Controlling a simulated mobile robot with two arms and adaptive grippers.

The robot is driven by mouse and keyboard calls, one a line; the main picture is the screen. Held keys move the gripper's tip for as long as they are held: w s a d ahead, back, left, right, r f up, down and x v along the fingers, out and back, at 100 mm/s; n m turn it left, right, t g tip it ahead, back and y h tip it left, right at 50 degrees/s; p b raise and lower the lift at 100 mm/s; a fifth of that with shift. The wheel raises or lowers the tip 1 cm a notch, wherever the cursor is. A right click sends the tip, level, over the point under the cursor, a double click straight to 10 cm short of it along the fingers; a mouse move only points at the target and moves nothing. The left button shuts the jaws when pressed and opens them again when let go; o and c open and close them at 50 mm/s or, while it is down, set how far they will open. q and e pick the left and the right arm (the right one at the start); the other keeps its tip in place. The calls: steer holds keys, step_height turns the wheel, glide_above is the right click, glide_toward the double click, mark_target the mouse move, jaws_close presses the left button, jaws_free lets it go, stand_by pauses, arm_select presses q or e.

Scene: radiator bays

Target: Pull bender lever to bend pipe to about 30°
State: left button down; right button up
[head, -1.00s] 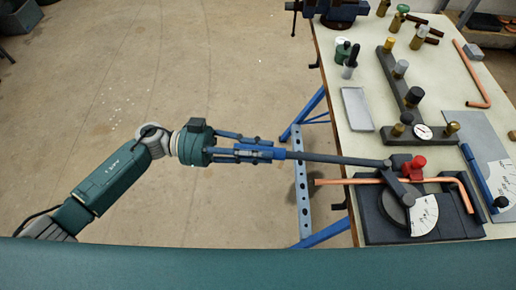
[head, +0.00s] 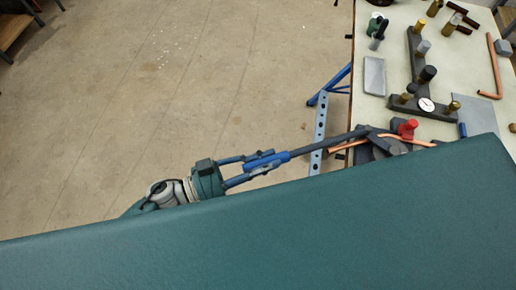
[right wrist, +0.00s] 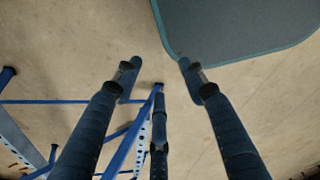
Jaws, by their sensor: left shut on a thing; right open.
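My left gripper (head: 265,161) is shut on the blue grip of the bender lever (head: 325,143), whose dark bar runs up and right to the bender. The bender (head: 378,149) is at the bench's front edge; my own green body hides its lower part and the angle scale. The copper pipe (head: 408,140) lies across the bender. Its left end (head: 345,146) slopes down to the left and its right part slopes down to the right, so it looks bent at the former. A red knob (head: 407,127) stands behind it. My right gripper (right wrist: 158,75) is open and empty above the floor.
On the pale bench are a dark angled fixture with a gauge (head: 426,104), a grey tray (head: 374,76) and another bent copper pipe (head: 495,70). Blue trestle legs (head: 332,85) stand at the left edge.

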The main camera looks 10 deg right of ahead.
arm_select(q)
steer(key=shift+s+a+f, duration=0.1)
steer(key=shift+s+f, duration=0.15)
steer(key=shift+s, duration=0.2)
steer(key=shift+s+a+f, duration=0.1)
steer(key=shift+s+f, duration=0.15)
steer(key=shift+s, duration=0.2)
steer(key=c, duration=1.5)
jaws_free()
steer(key=shift+d+r, duration=0.1)
steer(key=shift+w, duration=0.1)
steer(key=a, duration=0.4)
steer(key=s+a, duration=0.1)
steer(key=a, duration=0.7)
steer(key=shift+s, duration=0.3)
steer(key=shift+w, duration=0.1)
